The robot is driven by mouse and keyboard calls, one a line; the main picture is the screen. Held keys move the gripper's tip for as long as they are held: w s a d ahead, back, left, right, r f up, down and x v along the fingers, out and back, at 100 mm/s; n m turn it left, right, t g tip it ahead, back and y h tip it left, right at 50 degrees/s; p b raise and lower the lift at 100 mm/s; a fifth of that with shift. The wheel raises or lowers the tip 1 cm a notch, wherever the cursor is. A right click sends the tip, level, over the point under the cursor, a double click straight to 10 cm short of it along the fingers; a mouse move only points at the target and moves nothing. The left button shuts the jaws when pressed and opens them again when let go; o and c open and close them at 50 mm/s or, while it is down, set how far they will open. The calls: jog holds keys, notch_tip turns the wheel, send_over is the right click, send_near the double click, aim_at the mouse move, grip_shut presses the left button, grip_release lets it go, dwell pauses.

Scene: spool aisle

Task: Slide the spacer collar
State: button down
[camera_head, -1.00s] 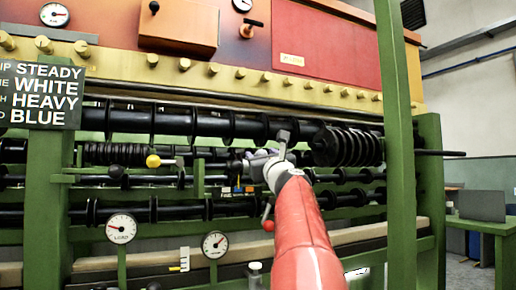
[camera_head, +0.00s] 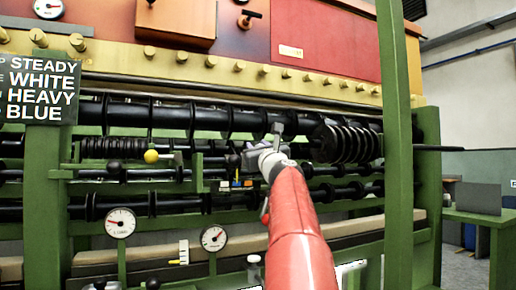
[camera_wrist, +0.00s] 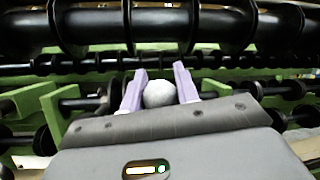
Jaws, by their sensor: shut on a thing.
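My gripper (camera_wrist: 160,82) is shut on a pale grey round knob (camera_wrist: 158,94), with one purple finger on each side of it. In the head view my gripper (camera_head: 255,156) is at the machine's middle rods, just below the large upper spool shaft (camera_head: 200,118). What the knob is fixed to is hidden behind the gripper. Several black collars and discs sit on the rods, among them a disc (camera_wrist: 115,96) left of the fingers. I cannot tell which one is the spacer collar.
A green post (camera_head: 394,130) stands right of my arm. A yellow ball knob (camera_head: 151,156) and two dial gauges (camera_head: 120,222) are at left. The large shaft runs close above the fingers.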

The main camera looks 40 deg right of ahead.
jog(key=s+d+p, duration=0.1)
jog(key=d+p, duration=0.1)
jog(key=d, duration=0.5)
jog(key=shift+s, duration=0.35)
jog(key=c, duration=1.1)
grip_release()
jog(key=shift+o, duration=0.2)
jog(key=b+v, duration=0.4)
jog(key=v, duration=0.4)
jog(key=shift+w, duration=0.1)
